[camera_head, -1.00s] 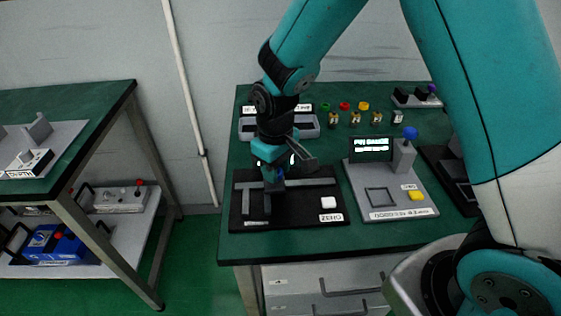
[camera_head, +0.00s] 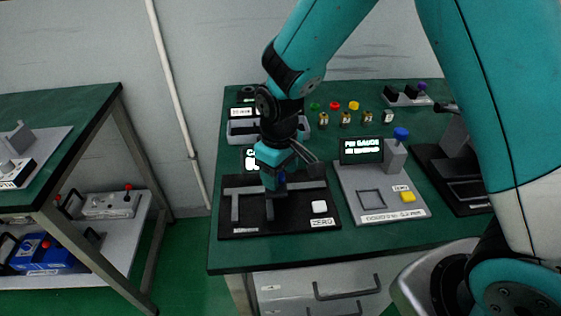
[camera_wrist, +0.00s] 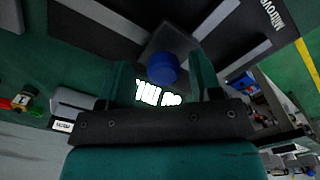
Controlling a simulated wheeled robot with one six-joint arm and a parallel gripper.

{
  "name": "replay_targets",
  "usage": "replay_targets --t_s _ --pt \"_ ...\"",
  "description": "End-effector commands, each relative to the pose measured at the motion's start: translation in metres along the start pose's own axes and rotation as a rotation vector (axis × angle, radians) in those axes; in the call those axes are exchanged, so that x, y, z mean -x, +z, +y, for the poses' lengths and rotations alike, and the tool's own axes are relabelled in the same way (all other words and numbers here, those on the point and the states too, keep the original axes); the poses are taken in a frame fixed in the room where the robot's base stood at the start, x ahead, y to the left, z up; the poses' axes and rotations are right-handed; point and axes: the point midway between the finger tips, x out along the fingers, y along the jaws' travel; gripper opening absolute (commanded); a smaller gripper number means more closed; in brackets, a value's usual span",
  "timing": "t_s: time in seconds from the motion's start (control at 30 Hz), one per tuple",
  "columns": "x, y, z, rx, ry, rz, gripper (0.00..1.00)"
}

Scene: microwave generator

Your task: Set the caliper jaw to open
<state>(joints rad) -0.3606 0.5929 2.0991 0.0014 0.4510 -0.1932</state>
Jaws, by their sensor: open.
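The caliper (camera_head: 235,207) lies on a black base at the left front of the green bench. Its sliding jaw (camera_head: 269,209) stands to the right of the fixed left jaw, with a gap between them. My gripper (camera_head: 277,181) is over the sliding jaw. In the wrist view a blue knob (camera_wrist: 163,68) sits on a grey block between my two open fingers (camera_wrist: 164,80). A gap shows on each side of the knob; whether a finger touches it I cannot tell. The caliper's lit display (camera_head: 251,160) is partly hidden behind my gripper.
A white button (camera_head: 319,207) is at the caliper's right. A grey pin gauge device (camera_head: 410,212) with a blue knob and yellow button stands close to the right. Small coloured parts (camera_head: 345,118) lie behind. Another table (camera_head: 75,130) is at the left, beyond a floor gap.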

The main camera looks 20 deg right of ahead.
Motion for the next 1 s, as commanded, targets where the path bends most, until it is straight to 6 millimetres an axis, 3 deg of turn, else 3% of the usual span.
replay_targets --t_s 0.17,0.7,1.0 --pt "0.019 -0.001 0.000 0.000 0.001 0.006 0.58" --pt "0.147 0.000 0.001 -0.002 0.001 0.005 0.58" --pt "0.173 0.001 0.001 -0.002 0.001 0.001 0.58"
